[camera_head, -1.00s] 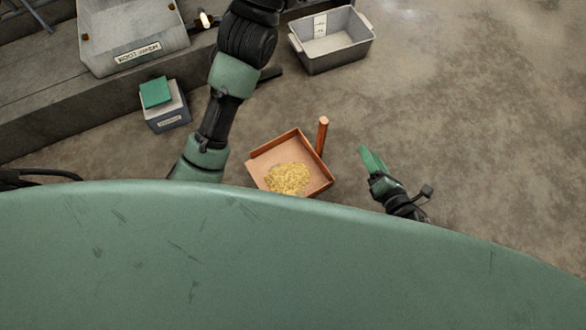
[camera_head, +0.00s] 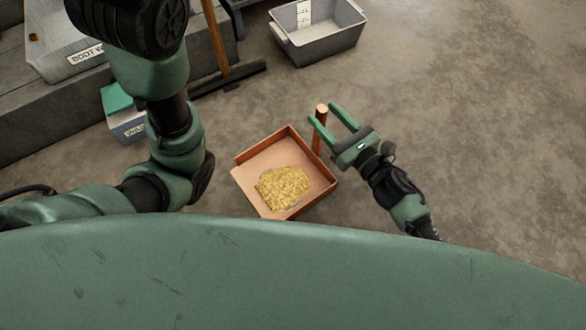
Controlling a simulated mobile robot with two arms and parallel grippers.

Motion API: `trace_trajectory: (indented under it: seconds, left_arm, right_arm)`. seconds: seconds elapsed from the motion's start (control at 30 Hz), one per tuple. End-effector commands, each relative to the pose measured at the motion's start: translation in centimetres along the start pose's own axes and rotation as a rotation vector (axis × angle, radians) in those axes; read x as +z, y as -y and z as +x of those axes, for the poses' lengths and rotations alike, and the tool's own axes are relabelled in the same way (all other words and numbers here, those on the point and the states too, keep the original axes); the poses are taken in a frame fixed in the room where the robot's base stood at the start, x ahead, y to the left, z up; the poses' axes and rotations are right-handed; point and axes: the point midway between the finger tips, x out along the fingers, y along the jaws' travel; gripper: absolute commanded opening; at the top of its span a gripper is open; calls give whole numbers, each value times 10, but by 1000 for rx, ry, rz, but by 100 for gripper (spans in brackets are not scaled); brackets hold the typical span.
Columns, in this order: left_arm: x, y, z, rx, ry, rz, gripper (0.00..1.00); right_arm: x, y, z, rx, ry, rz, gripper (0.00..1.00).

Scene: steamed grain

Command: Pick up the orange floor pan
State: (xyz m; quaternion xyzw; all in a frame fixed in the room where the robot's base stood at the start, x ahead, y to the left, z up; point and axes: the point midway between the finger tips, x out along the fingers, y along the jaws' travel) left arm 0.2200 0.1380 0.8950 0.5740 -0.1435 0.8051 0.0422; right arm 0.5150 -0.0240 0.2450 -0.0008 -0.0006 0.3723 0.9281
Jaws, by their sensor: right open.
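The orange floor pan (camera_head: 262,158) lies on the floor at the middle of the head view, with a heap of yellow grain (camera_head: 283,187) inside. Its round orange handle (camera_head: 318,138) stands upright at the pan's far right corner. My right gripper (camera_head: 322,113) is open, with its two green fingers pointing up and left toward the handle. The handle's top shows between the fingertips, and the left finger crosses in front of the handle. I cannot tell whether they touch. My left arm fills the left side, but its gripper is out of view.
A grey tub (camera_head: 318,45) stands at the back. A broom-like tool with a wooden shaft (camera_head: 216,40) and a dark head stands left of it. A grey box with a green top (camera_head: 122,120) and a labelled boot box (camera_head: 62,50) are at left. Floor at right is clear.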

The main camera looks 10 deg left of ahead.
Motion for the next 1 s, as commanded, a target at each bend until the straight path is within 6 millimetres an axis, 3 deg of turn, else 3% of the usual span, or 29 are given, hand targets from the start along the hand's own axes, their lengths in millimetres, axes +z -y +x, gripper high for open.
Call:
trace_trajectory:
  seconds: [0.13, 0.4, 0.57, 0.6, 1.0]
  left_arm:
    - [-8, -3, 2, 8, -21, 3, 40]
    - [-9, -3, 4, 9, -24, 4, 40]
    - [-9, -3, 4, 10, -24, 4, 40]
    - [-9, -3, 4, 10, -24, 3, 40]
    - [-9, -3, 4, 10, -25, 3, 40]
  right_arm:
    - [-2, 0, 18, 0, 2, 0, 47]
    - [-1, 0, 20, -1, -1, 2, 47]
    - [0, 0, 20, -1, 0, 2, 3]
    - [-1, 0, 20, -1, -1, 2, 0]
    - [-1, 0, 20, -1, 0, 2, 0]
